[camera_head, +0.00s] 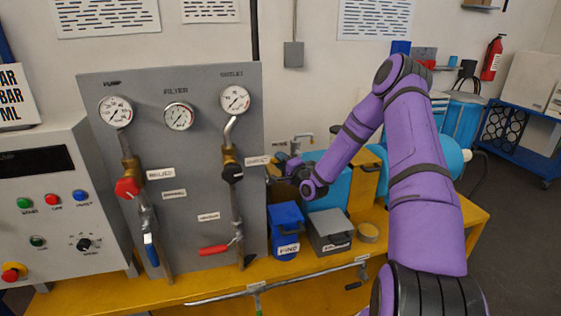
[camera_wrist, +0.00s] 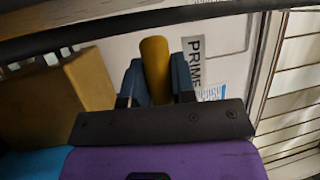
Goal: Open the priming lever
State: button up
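The priming lever's yellow handle (camera_wrist: 155,68) stands between my gripper's two blue fingers (camera_wrist: 157,85) in the wrist view. The fingers lie close against both sides of the handle, with no clear gap. A white label reading PRIME (camera_wrist: 194,62) is just right of the fingers. In the head view my gripper (camera_head: 280,168) is at the right edge of the grey gauge panel, near a small label and pipe fitting. The lever itself is hidden behind my gripper and wrist there.
The grey panel (camera_head: 90,90) carries gauges, a red-handled valve (camera_head: 214,250) and a blue-handled valve (camera_head: 151,249). A blue bin (camera_head: 285,228) and a grey box (camera_head: 330,232) stand below my wrist on the yellow bench. A yellowish block (camera_wrist: 60,105) is left of the fingers.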

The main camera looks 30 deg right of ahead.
grip_shut()
